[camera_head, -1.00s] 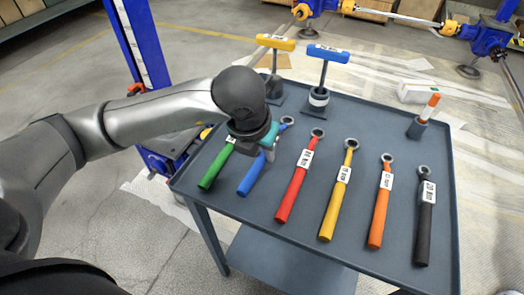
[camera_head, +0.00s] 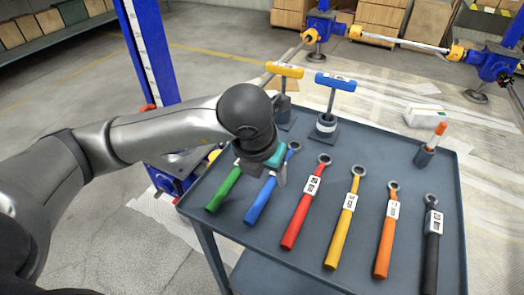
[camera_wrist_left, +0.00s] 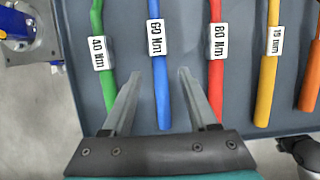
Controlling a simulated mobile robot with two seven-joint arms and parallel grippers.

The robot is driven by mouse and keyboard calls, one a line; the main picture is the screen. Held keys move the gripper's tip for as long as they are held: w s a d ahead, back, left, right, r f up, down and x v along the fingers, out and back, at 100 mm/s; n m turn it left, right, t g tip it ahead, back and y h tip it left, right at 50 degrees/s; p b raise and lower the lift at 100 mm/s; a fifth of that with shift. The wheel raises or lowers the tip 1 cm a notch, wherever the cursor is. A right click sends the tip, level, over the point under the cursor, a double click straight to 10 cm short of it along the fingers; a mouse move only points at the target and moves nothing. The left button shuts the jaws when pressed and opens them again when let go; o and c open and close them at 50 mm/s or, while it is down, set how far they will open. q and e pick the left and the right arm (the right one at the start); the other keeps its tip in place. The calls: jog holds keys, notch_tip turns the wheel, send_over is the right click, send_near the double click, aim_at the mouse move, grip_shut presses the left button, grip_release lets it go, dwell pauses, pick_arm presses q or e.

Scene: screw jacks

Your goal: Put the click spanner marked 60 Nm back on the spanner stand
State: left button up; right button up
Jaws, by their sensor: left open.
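The click spanner marked 60 Nm is the blue one (camera_head: 260,200). It lies on the grey trolley top between the green spanner (camera_head: 224,188) and the red spanner (camera_head: 300,215). In the left wrist view its blue handle (camera_wrist_left: 163,100) runs between my open fingers, with the white label above the fingertips. My left gripper (camera_head: 281,177) is above the spanner's upper part in the head view, hiding some of it and its label. The left wrist view shows this gripper (camera_wrist_left: 160,72) open and empty. I cannot tell which item is the spanner stand. My right gripper is not in view.
Yellow (camera_head: 350,215), orange (camera_head: 387,235) and black spanners (camera_head: 432,245) lie to the right. Yellow (camera_head: 285,70) and blue (camera_head: 336,81) T-handled tools stand at the back. An orange-topped piece in a dark holder (camera_head: 424,156) stands at the right. The trolley has a raised rim (camera_head: 466,225).

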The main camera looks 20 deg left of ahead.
pick_arm(q)
jog(key=p+v, duration=0.3)
jog(key=v, duration=0.6)
jog(key=shift+r, duration=0.2)
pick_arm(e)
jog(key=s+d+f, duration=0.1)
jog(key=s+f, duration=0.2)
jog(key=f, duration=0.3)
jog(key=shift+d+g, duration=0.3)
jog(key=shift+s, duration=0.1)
